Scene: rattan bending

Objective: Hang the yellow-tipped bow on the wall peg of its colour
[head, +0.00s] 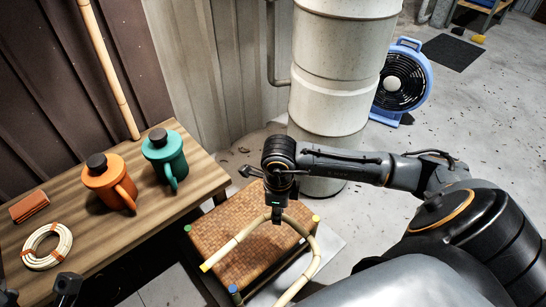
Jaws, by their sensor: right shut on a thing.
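The bow is a bent pale rattan rod (314,256) with a yellow tip (206,266) at its lower left end. It curves over the woven seat, and its other end runs out of the bottom of the head view. My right gripper (277,215) is shut on the bow near the top of its curve and holds it above the seat. Dark parts of my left gripper (67,286) show at the bottom left edge; its jaws cannot be made out. No wall peg can be made out in this view.
A woven-top stool (225,232) with coloured corner caps stands below the bow. The wooden bench (90,215) at left holds an orange can (106,183), a green can (165,156) and a rattan coil (46,246). A white column (335,75) and blue fan (402,82) stand behind.

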